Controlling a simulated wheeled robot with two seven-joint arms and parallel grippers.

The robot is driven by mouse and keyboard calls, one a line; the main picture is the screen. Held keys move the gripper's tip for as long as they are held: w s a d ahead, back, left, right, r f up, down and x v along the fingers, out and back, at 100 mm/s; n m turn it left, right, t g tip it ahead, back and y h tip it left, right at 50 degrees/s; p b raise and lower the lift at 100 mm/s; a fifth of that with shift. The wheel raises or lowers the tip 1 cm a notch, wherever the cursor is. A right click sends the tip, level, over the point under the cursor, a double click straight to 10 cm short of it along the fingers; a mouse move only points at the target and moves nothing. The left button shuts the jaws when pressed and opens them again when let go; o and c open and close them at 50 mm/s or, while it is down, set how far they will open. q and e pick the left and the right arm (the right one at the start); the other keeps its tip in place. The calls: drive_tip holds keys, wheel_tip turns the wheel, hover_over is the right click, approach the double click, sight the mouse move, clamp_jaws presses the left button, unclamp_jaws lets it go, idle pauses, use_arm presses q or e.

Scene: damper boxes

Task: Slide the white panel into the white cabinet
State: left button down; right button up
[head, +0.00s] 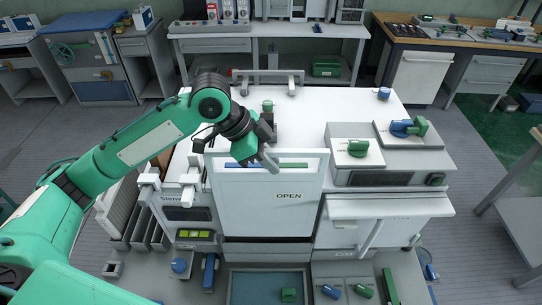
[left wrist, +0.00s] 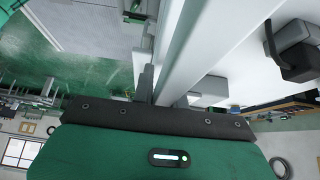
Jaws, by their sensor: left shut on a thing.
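The white panel (head: 258,208), marked OPEN, stands roughly upright at the front of the white cabinet (head: 160,206). A long slot near its top shows blue and green behind it. My left gripper (head: 268,160) reaches over the panel's upper part and is shut on it near the slot. In the left wrist view the gripper's fingers (left wrist: 146,84) meet a long white edge of the panel (left wrist: 185,50). I cannot tell how far the panel's lower edge sits inside the cabinet. My right gripper is not in view.
On the cabinet's right side stand a white box with a green knob (head: 357,148) and a grey plate with a blue and green valve (head: 408,128). A white shelf (head: 390,206) juts out below. A tray (head: 255,287) with a green block lies at the front.

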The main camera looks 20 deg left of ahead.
use_arm(q)
drive_tip(key=shift+s+f+b, duration=0.15)
drive_tip(key=shift+f+b, duration=0.25)
drive_tip(key=shift+r, duration=0.1)
drive_tip(key=shift+a+r+p, duration=0.1)
drive_tip(key=shift+r+p, duration=0.05)
drive_tip(key=shift+p, duration=0.45)
idle(0.3)
drive_tip(key=shift+p, duration=0.45)
